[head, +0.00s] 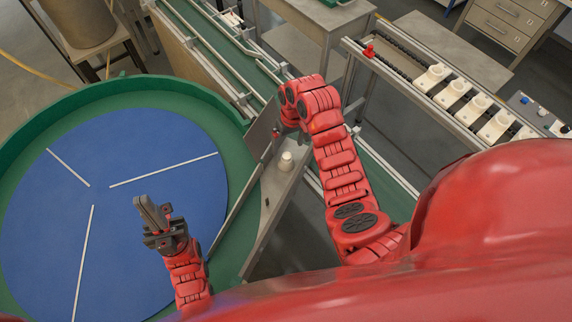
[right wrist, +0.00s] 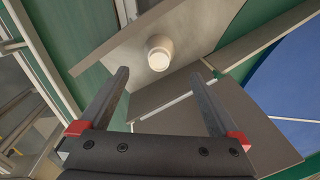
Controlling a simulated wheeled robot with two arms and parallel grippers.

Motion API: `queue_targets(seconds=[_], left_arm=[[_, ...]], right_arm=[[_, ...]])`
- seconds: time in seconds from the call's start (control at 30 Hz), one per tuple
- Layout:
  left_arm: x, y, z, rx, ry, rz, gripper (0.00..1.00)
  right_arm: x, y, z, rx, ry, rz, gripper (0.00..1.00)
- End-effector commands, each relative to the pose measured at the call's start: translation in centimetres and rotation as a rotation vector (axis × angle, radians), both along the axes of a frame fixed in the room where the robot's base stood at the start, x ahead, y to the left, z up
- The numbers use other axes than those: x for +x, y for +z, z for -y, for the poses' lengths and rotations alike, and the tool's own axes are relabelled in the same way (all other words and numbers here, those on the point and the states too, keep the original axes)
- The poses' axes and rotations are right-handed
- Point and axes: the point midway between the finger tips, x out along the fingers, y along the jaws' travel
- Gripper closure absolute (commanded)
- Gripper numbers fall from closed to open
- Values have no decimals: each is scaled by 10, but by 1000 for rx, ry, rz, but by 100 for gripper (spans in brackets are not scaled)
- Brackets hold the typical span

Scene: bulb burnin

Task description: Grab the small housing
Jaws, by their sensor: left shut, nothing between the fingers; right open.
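The small housing (head: 287,161) is a white, short, round piece standing on a grey metal plate (head: 262,218) between the round table and the conveyor. In the right wrist view the small housing (right wrist: 159,52) lies just beyond my right fingertips, centred between them and not touched. My right gripper (right wrist: 160,74) is open and empty; in the head view its fingers are mostly hidden by my red arm. My left gripper (head: 150,212) is shut and empty above the blue disc.
The round table has a blue disc (head: 130,140) with white divider strips and a raised green rim (head: 95,95). A green conveyor (head: 215,40) with rails runs behind the plate. A rack at the right holds several white parts (head: 453,93). A drawer cabinet (head: 507,28) stands behind.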

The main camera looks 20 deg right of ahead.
Motion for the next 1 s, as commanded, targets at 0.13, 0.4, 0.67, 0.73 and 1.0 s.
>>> queue_targets(seconds=[0.13,0.4,0.67,0.73,1.0], left_arm=[[0,4,0,0,0,1,100],[0,21,0,0,0,0,100],[0,35,0,0,0,0,100],[0,36,0,0,0,0,100],[0,36,0,0,0,0,100]], right_arm=[[-1,-17,-2,0,2,-2,2],[-4,-32,-3,-2,2,-5,2],[-5,-63,-5,1,-1,-1,2],[-5,-67,-5,0,1,1,2],[-5,-73,-5,-1,1,1,2]])
